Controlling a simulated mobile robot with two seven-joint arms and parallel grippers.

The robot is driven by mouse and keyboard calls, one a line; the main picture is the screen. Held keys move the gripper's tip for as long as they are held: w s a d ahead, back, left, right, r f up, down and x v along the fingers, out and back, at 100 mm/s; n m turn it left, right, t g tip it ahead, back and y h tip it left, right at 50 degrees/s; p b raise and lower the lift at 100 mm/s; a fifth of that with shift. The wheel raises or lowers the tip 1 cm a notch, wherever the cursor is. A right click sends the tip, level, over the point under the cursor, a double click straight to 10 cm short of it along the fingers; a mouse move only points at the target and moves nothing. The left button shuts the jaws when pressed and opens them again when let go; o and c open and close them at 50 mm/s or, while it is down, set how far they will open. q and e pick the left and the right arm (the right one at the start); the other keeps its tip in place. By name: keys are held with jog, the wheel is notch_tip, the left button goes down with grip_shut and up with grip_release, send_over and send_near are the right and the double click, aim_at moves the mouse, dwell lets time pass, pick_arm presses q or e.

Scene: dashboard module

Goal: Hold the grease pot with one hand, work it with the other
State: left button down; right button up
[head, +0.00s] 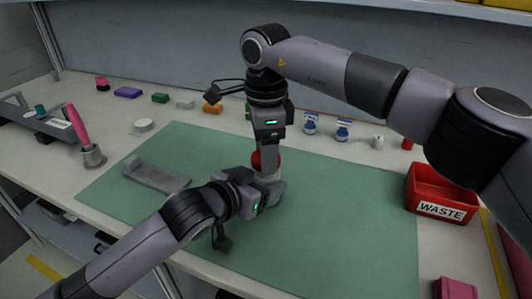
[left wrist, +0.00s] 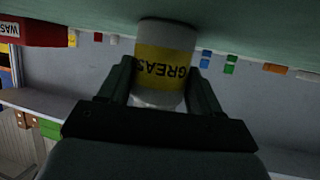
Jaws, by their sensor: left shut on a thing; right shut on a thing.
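The grease pot (left wrist: 165,62) is white with a yellow band reading GREASE. It appears upside down in the left wrist view, between the two fingers of my left gripper (left wrist: 163,88), which is shut on its sides. In the head view the pot (head: 268,179) is mostly hidden by my grippers and stands on the green mat (head: 330,225). A red part (head: 257,161), seemingly its lid, shows at the top. My right gripper (head: 268,158) comes down from above and is shut on this red part; its fingertips are partly hidden.
A grey tray-like part (head: 157,176) lies on the mat at left. A red WASTE bin (head: 441,194) stands at right. A metal cup (head: 93,156) holds a pink-handled tool at far left. Small coloured blocks line the back. The mat's front right is clear.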

jog(key=shift+r, duration=0.5)
jog(key=shift+r, duration=2)
pick_arm(q)
jog(key=shift+c, duration=0.6)
grip_release()
jog(key=shift+s, duration=0.1)
pick_arm(e)
jog(key=shift+r+p, duration=0.4)
pick_arm(q)
jog(key=v, duration=1.2)
pick_arm(e)
jog(key=shift+s, duration=0.1)
